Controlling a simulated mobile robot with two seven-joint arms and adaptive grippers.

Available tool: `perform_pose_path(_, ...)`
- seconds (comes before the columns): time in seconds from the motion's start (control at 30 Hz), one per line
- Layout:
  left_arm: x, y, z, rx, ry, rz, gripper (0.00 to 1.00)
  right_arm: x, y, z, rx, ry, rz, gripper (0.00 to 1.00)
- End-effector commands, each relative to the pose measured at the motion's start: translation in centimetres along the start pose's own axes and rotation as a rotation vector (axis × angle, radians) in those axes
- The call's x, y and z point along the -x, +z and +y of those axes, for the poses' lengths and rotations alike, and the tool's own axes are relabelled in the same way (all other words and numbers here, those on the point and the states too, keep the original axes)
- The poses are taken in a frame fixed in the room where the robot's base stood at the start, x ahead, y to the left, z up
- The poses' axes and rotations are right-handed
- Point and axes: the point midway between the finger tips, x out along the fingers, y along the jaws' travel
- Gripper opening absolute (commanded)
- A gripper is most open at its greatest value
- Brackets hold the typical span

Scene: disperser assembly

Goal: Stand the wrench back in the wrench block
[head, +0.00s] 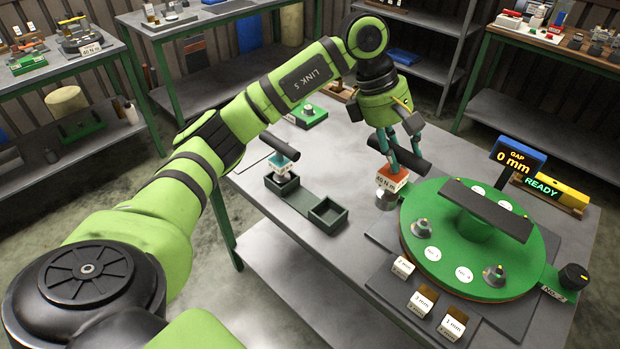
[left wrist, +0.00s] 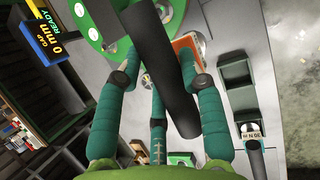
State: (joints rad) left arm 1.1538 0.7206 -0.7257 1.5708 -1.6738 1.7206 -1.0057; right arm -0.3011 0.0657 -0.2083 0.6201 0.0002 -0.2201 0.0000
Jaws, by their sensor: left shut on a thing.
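My left gripper (head: 397,150) is shut on the black T-handle of a wrench. This wrench (head: 392,180) has an orange-topped white label reading 40 N m and a grey socket below. It hangs upright at the left rim of the green disc; I cannot tell whether its socket touches anything. The left wrist view shows its black handle (left wrist: 168,75) across the gripper's fingers (left wrist: 160,85). The dark green wrench block (head: 302,198) lies to the left on the table. My right gripper is not in view.
The green disc (head: 455,268) carries upright studs and a central dark bar (head: 487,210). Behind it a display (head: 517,145) reads GAP 0 mm, READY. Labelled blocks (head: 419,301) stand in front. Bare table lies between wrench block and disc.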

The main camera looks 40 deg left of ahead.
Motion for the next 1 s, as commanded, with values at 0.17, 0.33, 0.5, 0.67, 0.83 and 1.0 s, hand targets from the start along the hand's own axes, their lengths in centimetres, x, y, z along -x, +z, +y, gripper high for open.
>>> perform_pose_path(0.17,0.4,-1.0,-0.3,0.024,0.012,0.004,0.00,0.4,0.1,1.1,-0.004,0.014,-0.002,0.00)
perform_pose_path(0.33,0.3,-4.2,-2.0,0.030,0.009,0.007,0.00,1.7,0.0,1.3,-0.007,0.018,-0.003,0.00)
perform_pose_path(0.5,0.0,-8.0,-4.0,0.029,0.009,0.009,0.00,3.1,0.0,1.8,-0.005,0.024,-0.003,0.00)
perform_pose_path(0.67,-0.4,-10.9,-5.4,0.026,0.010,0.006,0.00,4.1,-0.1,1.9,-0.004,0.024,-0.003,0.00)
perform_pose_path(0.83,-0.7,-12.2,-6.1,0.022,0.013,0.004,0.00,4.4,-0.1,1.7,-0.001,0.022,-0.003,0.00)
perform_pose_path(1.0,-2.1,-12.9,-6.5,0.023,0.010,0.002,0.00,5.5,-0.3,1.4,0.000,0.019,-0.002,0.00)
